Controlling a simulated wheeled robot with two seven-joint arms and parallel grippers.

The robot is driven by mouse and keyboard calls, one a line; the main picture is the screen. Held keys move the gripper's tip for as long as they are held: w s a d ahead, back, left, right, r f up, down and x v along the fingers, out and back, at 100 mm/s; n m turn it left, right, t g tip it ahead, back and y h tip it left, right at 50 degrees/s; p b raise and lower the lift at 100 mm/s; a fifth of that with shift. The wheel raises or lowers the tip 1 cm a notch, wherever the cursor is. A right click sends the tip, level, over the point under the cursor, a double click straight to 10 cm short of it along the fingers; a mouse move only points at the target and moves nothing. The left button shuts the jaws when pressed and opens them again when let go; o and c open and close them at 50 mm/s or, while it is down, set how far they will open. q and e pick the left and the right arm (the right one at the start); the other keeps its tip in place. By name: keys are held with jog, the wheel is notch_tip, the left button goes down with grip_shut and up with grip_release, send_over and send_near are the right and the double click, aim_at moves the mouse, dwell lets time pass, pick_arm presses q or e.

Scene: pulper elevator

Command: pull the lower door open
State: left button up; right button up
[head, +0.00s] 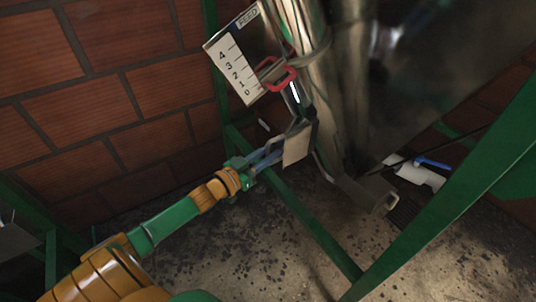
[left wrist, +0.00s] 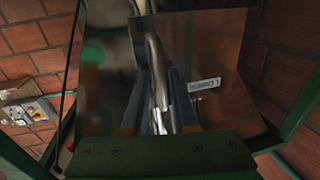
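The lower door (head: 299,146) is a small metal plate low on the machine's steel pipe in the head view. In the left wrist view the shiny metal plate (left wrist: 222,55) fills the upper middle and bears a small white label. A bent metal handle (left wrist: 154,52) stands out from it. My left gripper (head: 268,158) reaches the handle from the lower left. In the left wrist view its two fingers (left wrist: 163,95) lie close on either side of the handle bar and appear closed on it. Actual finger contact is partly hidden. My right gripper is not in view.
A white feed scale (head: 234,62) and a red handle (head: 277,75) sit above the door. A green frame bar (head: 315,225) passes just below my gripper, and a thicker green beam (head: 455,190) stands at the right. A brick wall (head: 95,95) lies behind.

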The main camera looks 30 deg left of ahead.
pick_arm(q)
grip_shut()
dwell(1.4)
